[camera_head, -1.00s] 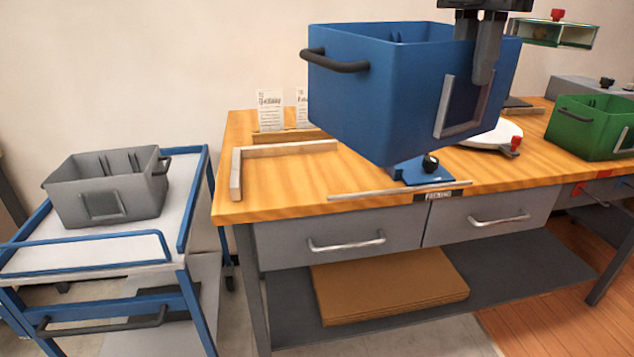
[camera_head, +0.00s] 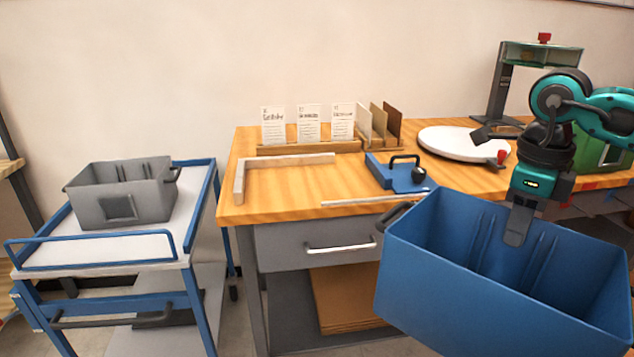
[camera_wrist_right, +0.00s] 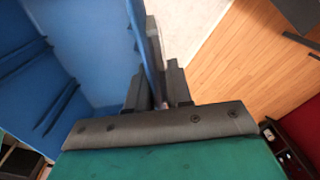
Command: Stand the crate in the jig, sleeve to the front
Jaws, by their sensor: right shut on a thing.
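The blue crate (camera_head: 440,270) hangs in the air in front of the bench at the lower right, tilted, its open top showing. My right gripper (camera_head: 517,225) is shut on its far wall, one finger inside the crate. The right wrist view also shows the gripper (camera_wrist_right: 158,95) closed over the blue wall (camera_wrist_right: 100,50). The sleeve is not visible in the head view. The jig's L-shaped wooden fence (camera_head: 239,182) lies empty on the bench's left part, with a pale strip (camera_head: 372,200) along the front edge. My left gripper is out of view.
A blue toggle-like fixture (camera_head: 392,176) sits right of the fence. A card rack (camera_head: 310,148) stands behind it. A white turntable (camera_head: 465,143) and a green crate (camera_head: 592,150) are further right. A grey crate (camera_head: 120,195) rests on the left trolley (camera_head: 130,243).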

